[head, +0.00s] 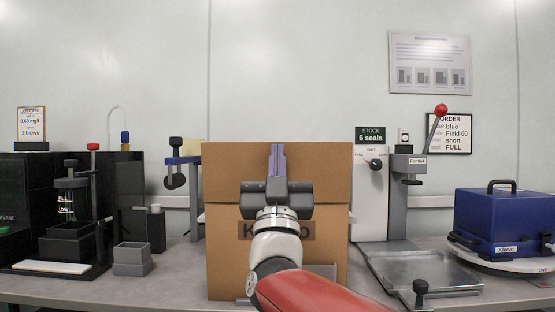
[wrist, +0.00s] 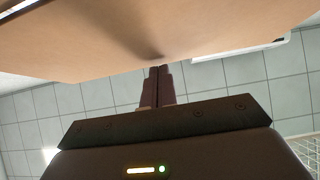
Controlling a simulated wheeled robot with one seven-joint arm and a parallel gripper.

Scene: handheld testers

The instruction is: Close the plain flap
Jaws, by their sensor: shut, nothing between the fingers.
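A brown cardboard box (head: 222,262) stands on the bench in the middle of the head view, with dark lettering on its front partly hidden by my arm. A plain cardboard flap (head: 323,172) stands upright above the box's front and shows no print. My gripper (head: 277,148) is shut and empty, pointing up in front of this flap. In the wrist view the fingertips (wrist: 158,70) are at or very near a bare cardboard surface (wrist: 90,45), with a shadow beside them; I cannot tell whether they touch. The box's inside and any other flaps are hidden.
A small grey bin (head: 132,262) and a black stand (head: 80,215) are at left. A lever press (head: 400,190) and a metal tray (head: 420,268) stand close on the right, with a blue case (head: 503,222) farther right. The bench front (head: 180,290) left of the box is clear.

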